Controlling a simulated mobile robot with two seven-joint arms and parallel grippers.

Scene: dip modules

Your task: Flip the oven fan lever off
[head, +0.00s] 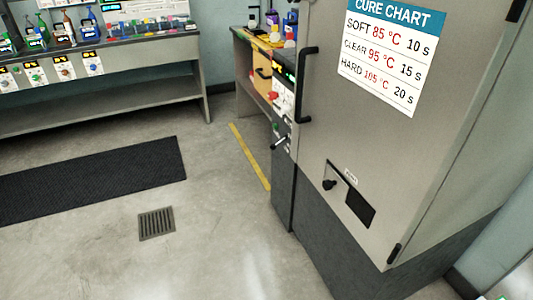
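The oven (320,90) is a tall grey cabinet on a dark base at the right, its door shut, with a black handle (304,85). A narrow control panel (284,100) at its left side carries a lit display, a red knob (273,96) and a small lever (280,142) with a pale, dark-tipped arm. I cannot read the label there, so I cannot tell whether this is the fan lever. A black knob (329,184) sits beside a dark opening low on the door, under a small label too small to read. Neither gripper is in view.
A bench (130,85) with bottles and coloured parts stands at the back left. Another cluttered bench (243,75) is behind the oven. A black mat (90,178), a drain grate (156,223) and a yellow stripe (249,155) lie on open floor left of the oven.

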